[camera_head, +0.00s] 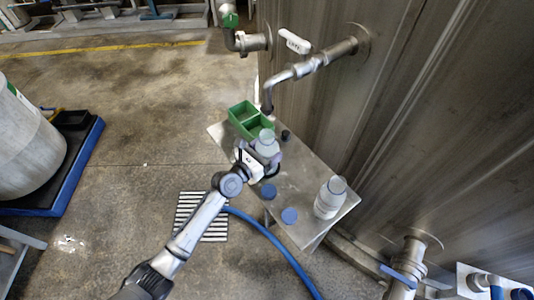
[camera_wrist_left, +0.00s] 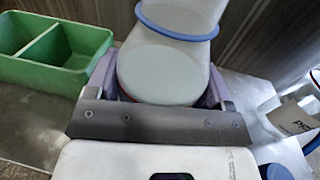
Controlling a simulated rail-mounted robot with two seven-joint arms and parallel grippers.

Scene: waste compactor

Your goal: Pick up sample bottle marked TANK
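A clear sample bottle (camera_head: 267,139) stands at the table's far half. In the left wrist view the bottle (camera_wrist_left: 158,72) fills the gap between purple fingers, with a blue ring around its upper part. My left gripper (camera_head: 261,156) has a finger on each side of the bottle and looks shut on it. No marking on this bottle is readable. A second bottle (camera_head: 330,198) stands at the near right end of the table. In the left wrist view this second bottle (camera_wrist_left: 292,116) has a partly visible label starting with "P". My right gripper is out of view.
A green two-part box (camera_head: 243,112) stands behind the held bottle, below a metal tap pipe (camera_head: 291,73). Two blue caps (camera_head: 268,191) (camera_head: 289,215) and a small dark item (camera_head: 285,135) lie on the metal table (camera_head: 312,229). A steel wall (camera_head: 400,110) rises at right.

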